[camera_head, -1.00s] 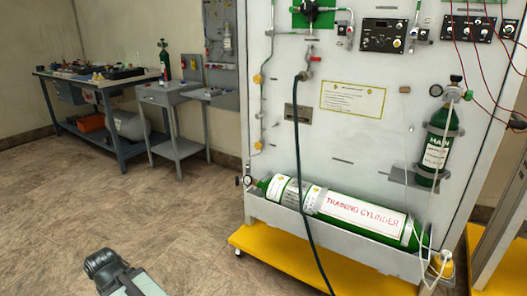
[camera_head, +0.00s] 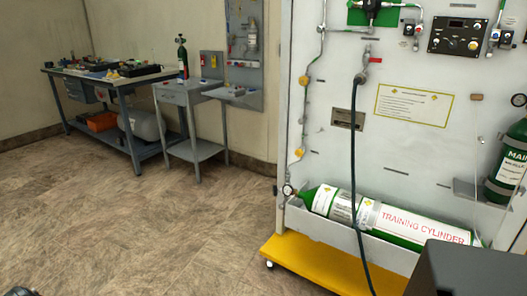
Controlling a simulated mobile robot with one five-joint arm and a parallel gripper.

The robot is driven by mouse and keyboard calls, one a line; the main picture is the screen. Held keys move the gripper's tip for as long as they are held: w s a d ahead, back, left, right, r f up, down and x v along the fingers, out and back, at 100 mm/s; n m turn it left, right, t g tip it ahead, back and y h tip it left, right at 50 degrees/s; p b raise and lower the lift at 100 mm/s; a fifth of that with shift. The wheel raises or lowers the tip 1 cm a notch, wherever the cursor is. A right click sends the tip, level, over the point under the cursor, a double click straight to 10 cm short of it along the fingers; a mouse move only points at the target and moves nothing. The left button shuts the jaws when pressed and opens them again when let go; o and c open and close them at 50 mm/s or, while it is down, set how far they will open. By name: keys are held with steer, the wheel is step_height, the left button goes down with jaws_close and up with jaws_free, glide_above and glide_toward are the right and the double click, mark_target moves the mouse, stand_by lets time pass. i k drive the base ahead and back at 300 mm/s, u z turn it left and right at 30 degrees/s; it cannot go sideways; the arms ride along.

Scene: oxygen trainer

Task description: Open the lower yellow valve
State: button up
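The lower yellow valve (camera_head: 299,153) is a small yellow knob on the thin pipe along the left edge of the white panel (camera_head: 400,150). It sits above the gauge at the left end of the training cylinder. A second, upper yellow valve (camera_head: 304,79) is higher on the same pipe. I see nothing touching either knob, and I cannot tell how far each is turned. My gripper does not show clearly in this view. Only a dark sliver of a part is at the bottom left corner, and a dark box-like shape covers the bottom right.
A green and white training cylinder (camera_head: 405,221) lies in a tray above a yellow base (camera_head: 303,264) that sticks out over the floor. A black hose (camera_head: 353,160) hangs in front of the panel. A workbench (camera_head: 117,105) and small table (camera_head: 188,97) stand behind. The floor left is clear.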

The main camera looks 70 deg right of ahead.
mark_target(299, 153)
steer(key=z, duration=0.25)
steer(key=i, duration=1.3)
steer(key=z, duration=0.95)
steer(key=k, duration=0.85)
steer(key=z, duration=0.15)
steer(key=i, duration=0.9)
steer(key=u, duration=0.05)
